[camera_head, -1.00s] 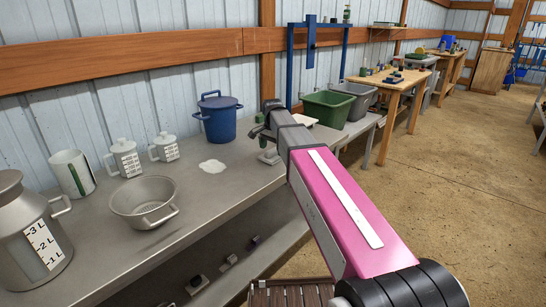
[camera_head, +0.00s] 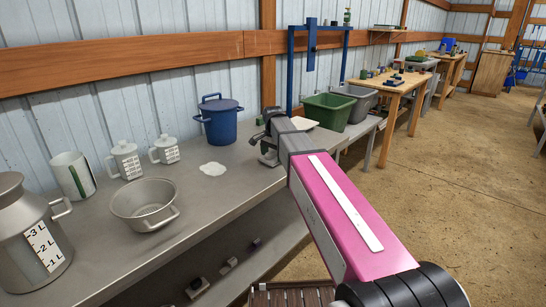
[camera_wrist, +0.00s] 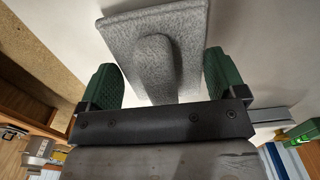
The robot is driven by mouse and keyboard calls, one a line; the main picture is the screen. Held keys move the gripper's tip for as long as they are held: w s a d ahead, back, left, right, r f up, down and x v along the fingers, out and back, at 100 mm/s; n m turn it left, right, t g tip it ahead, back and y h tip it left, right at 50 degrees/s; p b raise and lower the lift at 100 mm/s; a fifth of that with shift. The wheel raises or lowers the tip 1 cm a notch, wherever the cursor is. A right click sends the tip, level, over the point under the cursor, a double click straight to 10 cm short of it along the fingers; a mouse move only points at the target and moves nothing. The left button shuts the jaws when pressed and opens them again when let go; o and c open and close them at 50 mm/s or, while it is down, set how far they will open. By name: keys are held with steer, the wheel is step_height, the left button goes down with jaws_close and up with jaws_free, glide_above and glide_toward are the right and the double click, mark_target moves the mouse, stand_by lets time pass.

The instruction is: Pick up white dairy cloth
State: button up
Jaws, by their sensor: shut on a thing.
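A flat white patch with an uneven outline (camera_head: 212,168) lies on the grey bench, left of my gripper; it may be the white dairy cloth, but I cannot tell it from a spill. My gripper (camera_wrist: 160,75) has green fingers on both sides of the raised grip of a grey speckled block with a flat base (camera_wrist: 185,20). It is shut on this grey block, not on the white patch. In the head view my gripper (camera_head: 267,151) is low over the bench near its front edge, partly hidden by my arm.
A grey strainer (camera_head: 140,208), milk can (camera_head: 30,245) and white jugs (camera_head: 126,160) stand at left. A blue lidded pot (camera_head: 220,125) is behind the patch. Green (camera_head: 327,112) and grey tubs stand at right, near another pale flat thing (camera_head: 303,123).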

mark_target(273, 151)
steer(key=shift+r, duration=0.45)
step_height(273, 151, up, 2)
steer(key=shift+r, duration=0.25)
steer(key=s+a+r, duration=0.3)
steer(key=a+r, duration=0.4)
steer(key=a, duration=0.4)
steer(key=shift+s, duration=0.35)
